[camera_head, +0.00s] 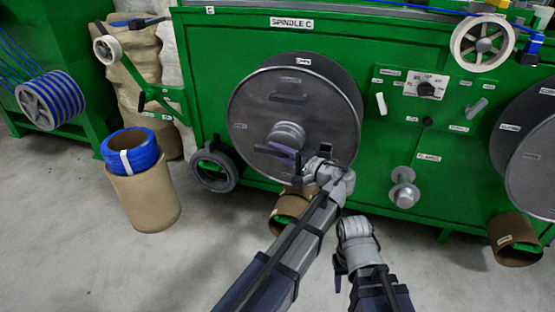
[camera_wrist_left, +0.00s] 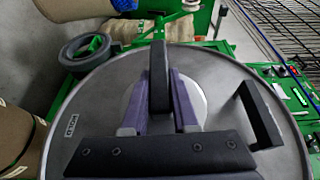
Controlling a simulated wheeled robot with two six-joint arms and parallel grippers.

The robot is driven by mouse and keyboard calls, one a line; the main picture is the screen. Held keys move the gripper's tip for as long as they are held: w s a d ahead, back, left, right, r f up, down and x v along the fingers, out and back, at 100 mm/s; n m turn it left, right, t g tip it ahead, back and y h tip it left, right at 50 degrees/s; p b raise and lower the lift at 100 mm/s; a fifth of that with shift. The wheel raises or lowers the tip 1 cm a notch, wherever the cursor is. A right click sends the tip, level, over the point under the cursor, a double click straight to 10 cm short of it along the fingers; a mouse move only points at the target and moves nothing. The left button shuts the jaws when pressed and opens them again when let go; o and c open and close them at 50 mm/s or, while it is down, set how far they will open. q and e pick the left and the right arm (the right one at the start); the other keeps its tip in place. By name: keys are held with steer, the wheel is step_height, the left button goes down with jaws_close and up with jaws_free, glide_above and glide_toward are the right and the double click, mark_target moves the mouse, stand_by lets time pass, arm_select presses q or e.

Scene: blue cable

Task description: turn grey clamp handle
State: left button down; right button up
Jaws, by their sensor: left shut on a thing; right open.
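The large grey disc (camera_head: 330,110) of spindle C stands upright on the green machine front.
A second dark bar (camera_head: 288,98) sits higher on the disc. A cardboard drum (camera_head: 145,198) with blue cable (camera_head: 130,150) stands at the left. The floor (camera_head: 60,240) there is clear.

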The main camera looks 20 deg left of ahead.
arm_select(q)
steer(key=shift+s+f, duration=0.1)
arm_select(e)
steer(key=shift+f, duration=0.5)
arm_select(q)
steer(key=shift+y, duration=0.3)
steer(key=c, duration=0.7)
jaws_free()
